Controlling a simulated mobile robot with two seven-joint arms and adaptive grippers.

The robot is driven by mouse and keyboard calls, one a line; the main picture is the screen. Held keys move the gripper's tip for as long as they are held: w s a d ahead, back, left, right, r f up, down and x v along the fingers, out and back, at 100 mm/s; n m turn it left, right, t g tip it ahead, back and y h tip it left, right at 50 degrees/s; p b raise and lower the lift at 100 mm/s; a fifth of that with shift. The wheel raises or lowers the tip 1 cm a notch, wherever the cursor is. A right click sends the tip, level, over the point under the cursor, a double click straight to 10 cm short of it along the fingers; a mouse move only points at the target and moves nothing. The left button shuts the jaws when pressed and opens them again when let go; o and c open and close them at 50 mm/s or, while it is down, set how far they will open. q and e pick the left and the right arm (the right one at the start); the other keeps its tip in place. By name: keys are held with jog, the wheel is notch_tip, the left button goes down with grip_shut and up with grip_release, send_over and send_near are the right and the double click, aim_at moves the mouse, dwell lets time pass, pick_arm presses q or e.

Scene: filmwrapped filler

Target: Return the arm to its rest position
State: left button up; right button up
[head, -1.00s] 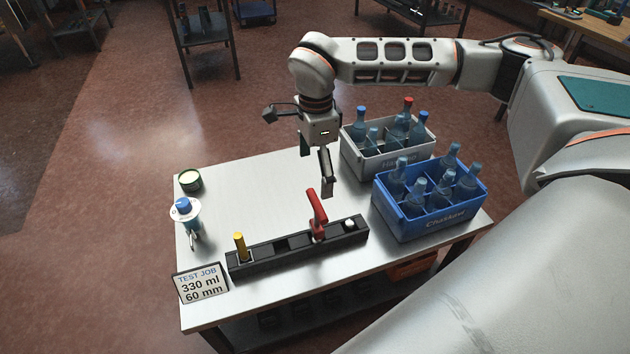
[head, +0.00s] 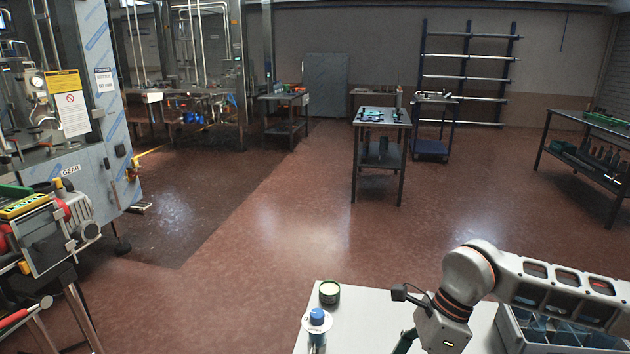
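My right arm (head: 565,290) comes in from the right at the lower right of the head view, above the steel-topped table (head: 370,310). Its wrist is bent down, and my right gripper (head: 425,338) is cut off by the bottom edge. Only its upper part and a bit of one green-sided finger show, so its opening and anything between its fingers are hidden. My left gripper is not in view.
A round tin (head: 329,292) and a blue-capped bottle (head: 317,322) stand at the table's left edge. A crate (head: 520,335) with bottles lies under the arm. Machinery (head: 70,150) stands left, a workbench (head: 381,118) further back. The floor between is clear.

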jog(key=s+a+r+m+y, duration=0.2)
jog(key=a+r+y, duration=0.15)
jog(key=a, duration=0.35)
jog(key=s+a+r+m+g+y, duration=0.1)
jog(key=s+a+r+m+y, duration=0.15)
jog(key=a+y, duration=0.35)
jog(key=s+a+r+m+y, duration=0.2)
jog(key=s+a+m+y, duration=0.1)
jog(key=a, duration=0.6)
jog(key=w+d+r+m+t+y, duration=0.1)
jog(key=w+r+m+t+y, duration=0.3)
jog(key=m+t, duration=0.5)
jog(key=w+d+f+m+t+h, duration=0.7)
jog(key=d+f+m+t+h, duration=0.4)
jog(key=m, duration=0.8)
jog(key=s+d+f+m+g+h, duration=0.2)
jog(key=s+d+f+m, duration=0.2)
jog(key=f, duration=0.4)
jog(key=s+d+f+m+g+h, duration=0.2)
jog(key=s+d+f+m+h, duration=0.1)
jog(key=f, duration=0.5)
jog(key=s+d+f+m+g+h, duration=0.2)
jog(key=s+d+f+m, duration=0.3)
jog(key=f, duration=0.3)
jog(key=shift+s+d+f, duration=0.35)
jog(key=shift+s+d, duration=0.3)
jog(key=shift+s, duration=0.2)
